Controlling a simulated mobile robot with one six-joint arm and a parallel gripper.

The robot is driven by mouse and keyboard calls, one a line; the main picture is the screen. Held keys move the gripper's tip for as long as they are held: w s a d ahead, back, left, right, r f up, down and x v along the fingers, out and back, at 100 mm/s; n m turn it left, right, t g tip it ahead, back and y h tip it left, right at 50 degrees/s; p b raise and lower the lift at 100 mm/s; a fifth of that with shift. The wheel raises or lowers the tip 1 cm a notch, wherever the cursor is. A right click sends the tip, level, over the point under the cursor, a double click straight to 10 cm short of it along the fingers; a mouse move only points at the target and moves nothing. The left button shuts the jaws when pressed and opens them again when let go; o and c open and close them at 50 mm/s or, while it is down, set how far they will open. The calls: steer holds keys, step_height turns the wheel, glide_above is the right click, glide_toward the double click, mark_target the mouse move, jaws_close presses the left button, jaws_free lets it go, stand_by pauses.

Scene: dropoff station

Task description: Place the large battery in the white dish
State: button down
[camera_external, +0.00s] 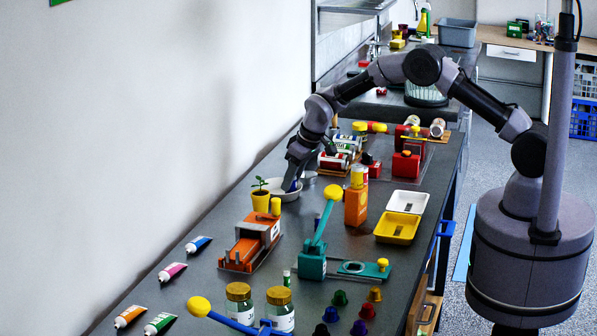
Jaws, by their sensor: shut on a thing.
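My gripper (291,183) reaches down at the round white dish (277,195), near the wall behind the potted plant. It is shut on a dark blue thing that looks like the large battery (293,187), which is mostly hidden by the fingers. The battery's lower end is at or inside the dish; I cannot tell if it touches the bottom. A small green-and-white cylinder (287,279), perhaps a smaller battery, stands farther forward on the counter.
A yellow pot with a plant (261,201) stands close to the dish's left. A small grey bowl (308,178) is on its right. An orange machine (250,245), a teal lever device (313,262) and white and yellow trays (408,201) stand nearby. Cans and red devices crowd behind.

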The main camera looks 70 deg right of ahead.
steer(key=shift+f, duration=0.15)
steer(key=c, duration=1.4)
jaws_free()
steer(key=shift+o, duration=0.2)
